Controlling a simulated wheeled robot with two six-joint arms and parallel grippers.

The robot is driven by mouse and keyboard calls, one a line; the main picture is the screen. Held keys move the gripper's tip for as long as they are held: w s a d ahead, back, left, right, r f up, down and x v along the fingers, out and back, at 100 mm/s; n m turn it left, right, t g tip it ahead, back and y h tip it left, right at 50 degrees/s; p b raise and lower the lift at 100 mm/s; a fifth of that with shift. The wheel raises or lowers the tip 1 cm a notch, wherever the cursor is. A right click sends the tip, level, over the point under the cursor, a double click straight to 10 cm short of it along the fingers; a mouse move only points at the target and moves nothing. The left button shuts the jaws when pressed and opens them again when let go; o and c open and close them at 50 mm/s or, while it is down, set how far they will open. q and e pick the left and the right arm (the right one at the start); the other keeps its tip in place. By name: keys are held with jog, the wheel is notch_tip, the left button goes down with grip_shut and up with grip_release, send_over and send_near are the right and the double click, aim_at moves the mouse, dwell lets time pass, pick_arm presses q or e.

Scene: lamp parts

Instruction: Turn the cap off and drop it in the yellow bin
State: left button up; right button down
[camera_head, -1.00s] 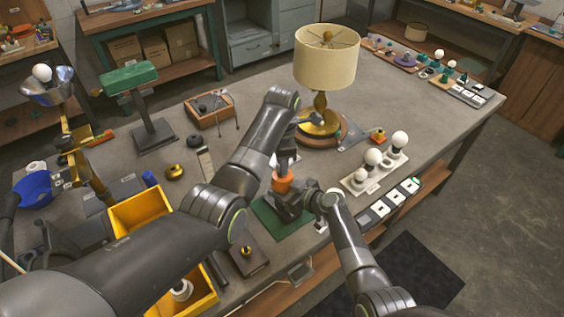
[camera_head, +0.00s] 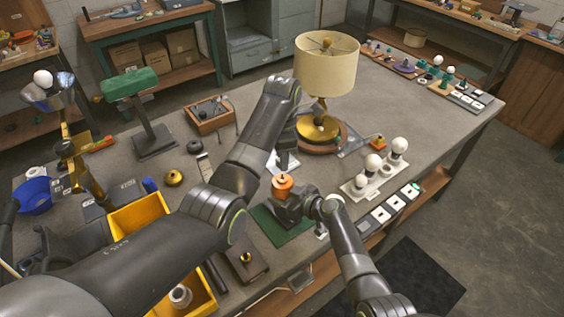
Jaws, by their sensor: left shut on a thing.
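The orange cap (camera_head: 281,188) sits above the green mat (camera_head: 267,222), at the tip of my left gripper (camera_head: 285,172). My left gripper points down and is shut on the cap. My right gripper (camera_head: 287,208) is low over the mat, right beneath the cap. Its fingers and whatever body is under the cap are mostly hidden, so its jaws cannot be read. The yellow bin (camera_head: 138,214) stands at the lower left, partly covered by my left arm. A pale round part (camera_head: 181,295) lies in its near end.
A cream-shaded lamp (camera_head: 326,68) stands behind my grippers. A white strip with several bulbs (camera_head: 374,178) is to the right. A dark block with a brass knob (camera_head: 246,259) lies between the mat and the bin. A green-headed stand (camera_head: 135,84) is at the left.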

dwell(0.3)
jog(key=c, duration=0.6)
grip_release()
